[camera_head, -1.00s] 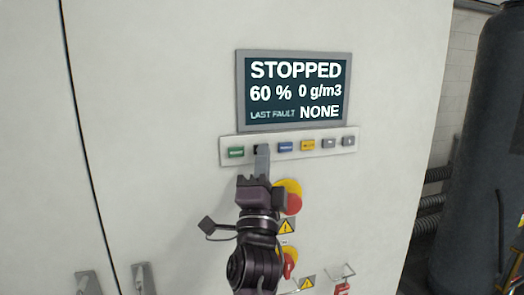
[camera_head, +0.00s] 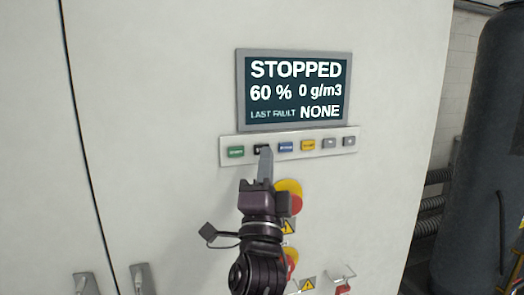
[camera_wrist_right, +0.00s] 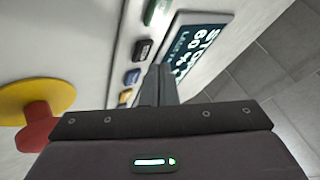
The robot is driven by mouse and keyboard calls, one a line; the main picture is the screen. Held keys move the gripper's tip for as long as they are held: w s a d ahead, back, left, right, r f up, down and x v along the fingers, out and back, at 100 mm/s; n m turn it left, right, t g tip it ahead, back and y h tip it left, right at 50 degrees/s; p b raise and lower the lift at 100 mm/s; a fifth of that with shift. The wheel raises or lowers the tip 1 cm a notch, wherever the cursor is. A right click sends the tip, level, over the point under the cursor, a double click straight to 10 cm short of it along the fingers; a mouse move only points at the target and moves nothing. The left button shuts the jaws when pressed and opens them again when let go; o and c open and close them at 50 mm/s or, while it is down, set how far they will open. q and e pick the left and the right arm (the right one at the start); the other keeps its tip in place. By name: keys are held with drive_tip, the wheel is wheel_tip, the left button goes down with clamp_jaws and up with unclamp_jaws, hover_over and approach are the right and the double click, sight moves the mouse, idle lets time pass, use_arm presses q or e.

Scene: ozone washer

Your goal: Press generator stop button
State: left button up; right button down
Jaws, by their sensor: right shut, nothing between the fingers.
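The control panel's button strip (camera_head: 228,163) runs below a display (camera_head: 292,90) that reads STOPPED, 60 %, 0 g/m3, last fault NONE. The black button (camera_head: 257,149), second from the left, is partly covered by my right gripper; it also shows in the right wrist view (camera_wrist_right: 143,48). Its label is not readable. My right gripper (camera_head: 266,151) is shut and empty, its fingertips in front of the black button's right side. I cannot tell whether they touch it. My left gripper is not in view.
Green (camera_head: 236,152), blue (camera_head: 286,146) and yellow (camera_head: 308,145) buttons flank the black one, with grey ones at right. A red and yellow emergency stop (camera_head: 292,195) sits below, close behind my right gripper. A dark tank (camera_head: 485,150) stands at right.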

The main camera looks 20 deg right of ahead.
drive_tip(key=s+b, duration=0.1)
drive_tip(key=s, duration=0.3)
drive_tip(key=shift+s+d, duration=0.1)
drive_tip(key=shift+s, duration=0.3)
